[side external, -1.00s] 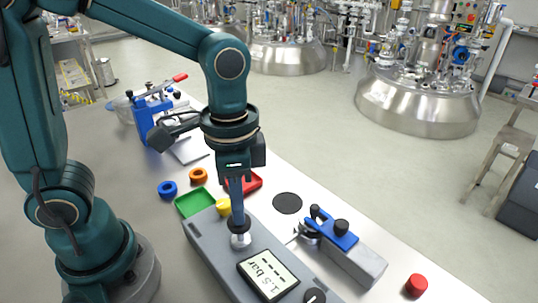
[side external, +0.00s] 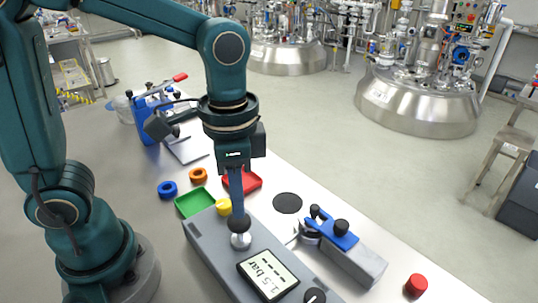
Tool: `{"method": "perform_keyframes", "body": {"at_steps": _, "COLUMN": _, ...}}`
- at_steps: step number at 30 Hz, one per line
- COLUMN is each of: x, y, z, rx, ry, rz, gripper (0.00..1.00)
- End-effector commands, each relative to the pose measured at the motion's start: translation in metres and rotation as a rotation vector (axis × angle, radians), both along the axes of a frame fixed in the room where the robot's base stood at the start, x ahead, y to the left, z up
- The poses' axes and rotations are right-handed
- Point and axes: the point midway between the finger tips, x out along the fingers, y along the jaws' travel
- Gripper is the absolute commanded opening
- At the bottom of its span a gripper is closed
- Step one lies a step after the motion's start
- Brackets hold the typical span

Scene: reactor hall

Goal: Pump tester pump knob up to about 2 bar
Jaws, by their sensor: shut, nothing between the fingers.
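The grey tester (side external: 205,245) lies along the bench at the front. Its pump knob (side external: 239,224) is a black ball above a silver collar (side external: 241,241) on the tester's top. My gripper (side external: 237,207) points straight down over the knob, with its blue fingers shut and nothing between them. The fingertips are at the knob's top; I cannot tell whether they touch it. The tester's display (side external: 268,275) shows a bar reading that looks like 2.5, though its first digit is hard to read. A black dial (side external: 314,297) shows at the lower picture edge.
Around the tester are a yellow piece (side external: 223,207), a green tray (side external: 195,203), a red tray (side external: 243,181), blue (side external: 167,189) and orange (side external: 198,175) rings, a blue-topped grey fixture (side external: 352,262) and a red cylinder (side external: 416,286). A blue press (side external: 147,122) stands farther back.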

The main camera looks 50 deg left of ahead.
Motion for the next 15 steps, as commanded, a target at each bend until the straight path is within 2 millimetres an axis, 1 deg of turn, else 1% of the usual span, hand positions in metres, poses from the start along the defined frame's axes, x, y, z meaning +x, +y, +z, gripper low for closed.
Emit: {"method": "perform_keyframes", "body": {"at_steps": 15, "x": -0.001, "y": 0.000, "z": -0.016, "rx": 0.001, "ry": 0.004, "rz": 0.000, "gripper": 0.00}}
